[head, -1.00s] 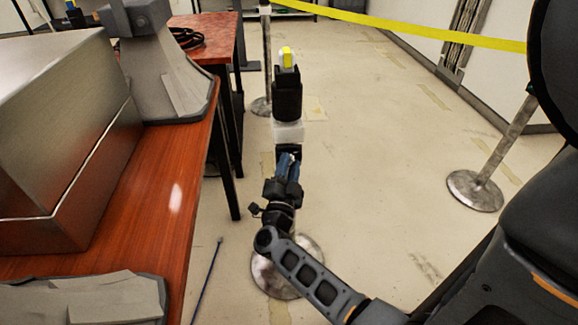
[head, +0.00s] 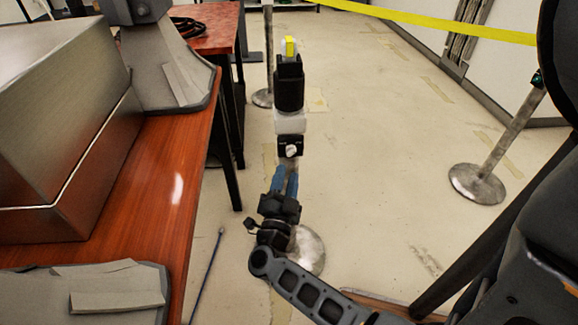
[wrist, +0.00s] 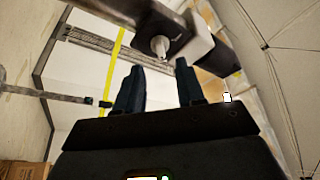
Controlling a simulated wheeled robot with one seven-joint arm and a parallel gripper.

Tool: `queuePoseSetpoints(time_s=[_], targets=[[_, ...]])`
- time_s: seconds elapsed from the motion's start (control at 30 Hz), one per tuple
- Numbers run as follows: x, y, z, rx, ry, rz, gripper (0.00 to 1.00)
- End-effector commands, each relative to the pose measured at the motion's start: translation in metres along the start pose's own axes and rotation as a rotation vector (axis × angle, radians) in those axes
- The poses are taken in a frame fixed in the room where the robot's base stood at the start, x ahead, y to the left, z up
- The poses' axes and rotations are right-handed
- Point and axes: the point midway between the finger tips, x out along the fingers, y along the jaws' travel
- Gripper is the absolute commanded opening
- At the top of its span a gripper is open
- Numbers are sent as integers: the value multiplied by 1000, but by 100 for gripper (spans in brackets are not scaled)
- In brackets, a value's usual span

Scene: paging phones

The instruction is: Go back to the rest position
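My gripper (head: 285,175) is at the middle of the head view, its blue fingers pointing up. In the wrist view its two fingers (wrist: 158,67) stand apart with nothing seen between them. Just beyond the fingertips is a dark block with a pale knob (wrist: 160,45), joined to a white block (wrist: 198,38). In the head view this upright device shows a black upper part (head: 289,85), a white part (head: 290,121) and a yellow tip (head: 290,46). I cannot tell whether the fingers touch it. No phone can be made out for certain.
A red-brown table (head: 165,215) with a metal box (head: 50,110) is at left. A second table (head: 212,30) stands behind it. A barrier post base (head: 478,184) is at right, another round base (head: 308,252) below my gripper. Yellow tape (head: 430,20) crosses behind.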

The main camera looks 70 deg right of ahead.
Motion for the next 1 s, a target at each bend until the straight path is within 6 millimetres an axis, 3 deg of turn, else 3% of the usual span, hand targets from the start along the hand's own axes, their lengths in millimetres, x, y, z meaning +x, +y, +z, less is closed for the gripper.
queuePoseSetpoints(time_s=[0.2,0.8,0.87,1.0], targets=[[-12,1,0,-1,0,1,38],[-14,-1,-1,-1,-6,-5,38],[-20,-5,-4,-2,-24,-24,38],[-53,-25,-21,-9,-124,-128,38]])
